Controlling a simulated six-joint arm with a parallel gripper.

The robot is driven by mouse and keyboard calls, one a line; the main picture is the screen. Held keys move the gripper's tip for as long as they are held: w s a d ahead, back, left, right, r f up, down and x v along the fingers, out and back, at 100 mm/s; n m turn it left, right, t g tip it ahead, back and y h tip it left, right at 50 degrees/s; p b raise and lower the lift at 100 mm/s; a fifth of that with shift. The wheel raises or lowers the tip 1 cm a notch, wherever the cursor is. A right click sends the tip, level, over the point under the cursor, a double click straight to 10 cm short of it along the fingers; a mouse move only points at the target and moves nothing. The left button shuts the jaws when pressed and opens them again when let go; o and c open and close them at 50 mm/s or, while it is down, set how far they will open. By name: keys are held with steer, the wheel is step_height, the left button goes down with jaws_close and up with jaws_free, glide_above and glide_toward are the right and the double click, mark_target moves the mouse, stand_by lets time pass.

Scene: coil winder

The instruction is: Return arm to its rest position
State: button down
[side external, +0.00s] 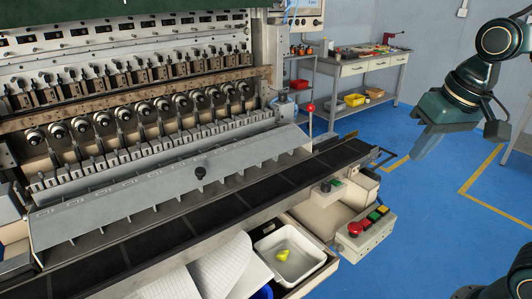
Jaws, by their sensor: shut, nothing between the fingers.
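My arm shows at the upper right of the side external view, dark green and black. My gripper (427,146) hangs at its end, pointing down and a little left, over the blue floor to the right of the coil winder (160,150). It is shut and holds nothing. It is well apart from the machine and touches nothing. The fingertips are small and dark, so fine detail is hard to make out.
A dark conveyor belt (215,217) runs along the winder's front. A white tray (314,262) with a yellow piece (283,254) stands before it. A control box (366,232) has coloured buttons. A workbench (370,66) stands at the back. Blue floor (420,205) is clear below my gripper.

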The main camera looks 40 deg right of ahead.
steer(key=s+a+f+n+t, duration=0.1)
steer(key=s+f+n+t, duration=0.1)
steer(key=s+n, duration=0.2)
steer(key=shift+s+a+f, duration=0.15)
steer(key=shift+s+a, duration=0.05)
steer(key=shift+s, duration=0.85)
